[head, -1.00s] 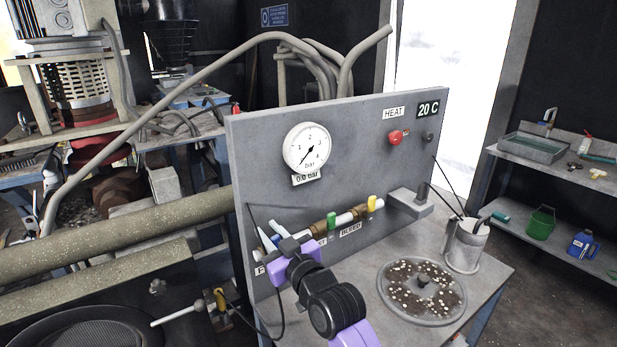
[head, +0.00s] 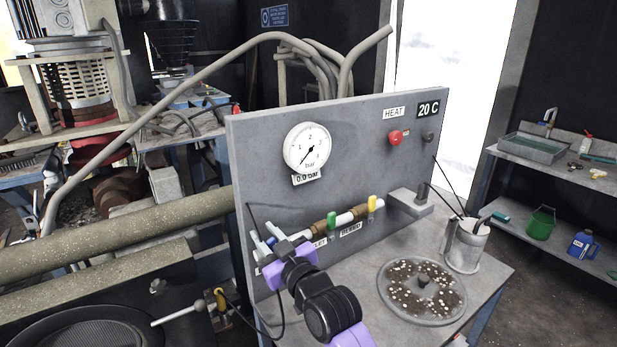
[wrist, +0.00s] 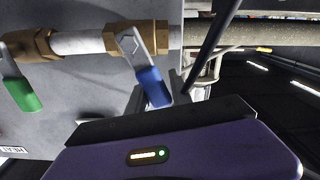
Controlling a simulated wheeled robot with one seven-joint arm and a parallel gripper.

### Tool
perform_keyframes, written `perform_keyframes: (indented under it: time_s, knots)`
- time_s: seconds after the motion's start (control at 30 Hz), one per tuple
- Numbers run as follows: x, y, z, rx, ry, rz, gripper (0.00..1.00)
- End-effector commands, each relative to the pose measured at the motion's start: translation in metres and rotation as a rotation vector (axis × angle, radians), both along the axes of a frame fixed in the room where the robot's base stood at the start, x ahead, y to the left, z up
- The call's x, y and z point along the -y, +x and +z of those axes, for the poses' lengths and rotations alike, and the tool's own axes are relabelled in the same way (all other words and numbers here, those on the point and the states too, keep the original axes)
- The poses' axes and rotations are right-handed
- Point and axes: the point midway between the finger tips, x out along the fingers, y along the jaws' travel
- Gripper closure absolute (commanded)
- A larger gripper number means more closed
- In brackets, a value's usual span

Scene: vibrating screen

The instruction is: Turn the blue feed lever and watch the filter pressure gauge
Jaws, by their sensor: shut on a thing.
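The blue feed lever (wrist: 154,88) sits on a brass valve at the panel's pipe. In the wrist view it slants down from the valve, its blue end between my gripper's fingers (wrist: 160,95). In the head view my gripper (head: 278,238) is at the left end of the pipe, shut on the lever, and hides most of it. The white pressure gauge (head: 307,147) is on the grey panel. Its needle points to the lower left, near the low end, and the label below (head: 307,176) reads 0.0 bar.
The green lever (head: 332,219) and yellow lever (head: 372,203) stand right of my gripper on the same pipe. A round disc filter (head: 422,290) and a metal jug (head: 466,246) are on the bench at right. A red HEAT knob (head: 395,138) is higher up.

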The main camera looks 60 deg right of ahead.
Motion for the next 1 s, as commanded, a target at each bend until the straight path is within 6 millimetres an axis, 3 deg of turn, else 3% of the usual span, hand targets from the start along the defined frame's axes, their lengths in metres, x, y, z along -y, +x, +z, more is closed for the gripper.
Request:
perform_keyframes:
  time_s: [0.03,0.63,0.67,0.7,1.0]
  knots:
    - [-0.0017,0.0004,-0.0084,-0.015,0.009,0.004,1.00]
    - [-0.0002,-0.0004,-0.0099,-0.018,0.010,0.001,1.00]
    - [-0.0001,-0.0006,-0.0100,-0.018,0.010,0.001,0.70]
    - [-0.0001,-0.0007,-0.0097,-0.018,0.008,0.001,0.67]
    - [0.0001,-0.0015,-0.0044,-0.008,0.003,-0.001,0.67]
